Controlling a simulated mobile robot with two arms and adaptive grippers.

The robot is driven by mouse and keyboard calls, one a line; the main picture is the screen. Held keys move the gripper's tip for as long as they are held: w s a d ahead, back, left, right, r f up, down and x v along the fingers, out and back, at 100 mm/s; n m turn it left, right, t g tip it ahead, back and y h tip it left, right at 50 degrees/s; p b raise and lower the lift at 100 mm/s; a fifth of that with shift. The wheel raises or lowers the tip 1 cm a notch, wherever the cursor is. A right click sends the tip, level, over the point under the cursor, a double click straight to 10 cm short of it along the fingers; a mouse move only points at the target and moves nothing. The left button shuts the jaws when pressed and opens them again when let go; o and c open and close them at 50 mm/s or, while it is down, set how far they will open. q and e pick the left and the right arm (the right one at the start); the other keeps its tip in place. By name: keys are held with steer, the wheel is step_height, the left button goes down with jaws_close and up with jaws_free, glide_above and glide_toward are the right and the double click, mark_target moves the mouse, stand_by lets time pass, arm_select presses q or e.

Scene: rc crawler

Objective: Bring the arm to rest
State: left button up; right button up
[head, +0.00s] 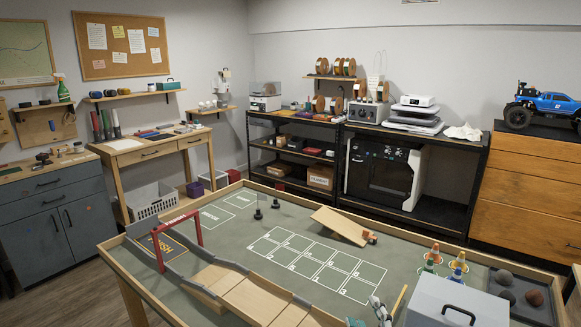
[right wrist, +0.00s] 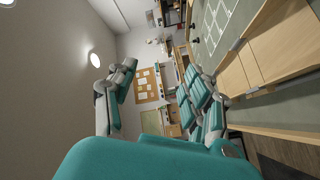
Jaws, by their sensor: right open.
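My right gripper (head: 376,313) shows only in part at the bottom edge of the head view, beside the light grey box. In the right wrist view its teal and grey fingers (right wrist: 160,78) are spread wide apart with nothing between them. The arm behind it is hidden below the head view's edge. My left gripper is in neither view.
The wood-framed course table (head: 116,262) fills the foreground. It bears a red gate (head: 184,225), a wooden ramp (head: 340,226), small cones (head: 434,252), dark rocks (head: 504,277) and a grey box (head: 455,305). The numbered grid area (head: 315,262) is clear of objects.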

steer(key=s+d+f+m+g+h, duration=0.1)
steer(key=s+d+f+m+g, duration=0.25)
steer(key=s+f, duration=0.25)
steer(key=s+d+f+m+g+h, duration=0.2)
steer(key=s+f+m+g, duration=0.2)
steer(key=s+f, duration=0.25)
steer(key=s+f+m+g+y, duration=0.1)
steer(key=s+f+m+g, duration=0.4)
steer(key=s, duration=1)
step_height(320, 180, down, 33)
steer(key=s+n+g+b, duration=0.1)
steer(key=s+g+b, duration=0.1)
steer(key=g+b, duration=0.15)
steer(key=s+d+f+b, duration=0.2)
steer(key=s+f+b, duration=0.1)
steer(key=s+f, duration=1.3)
steer(key=shift+s+d+f+g, duration=0.3)
steer(key=shift+d+f, duration=0.1)
steer(key=shift+f, duration=0.25)
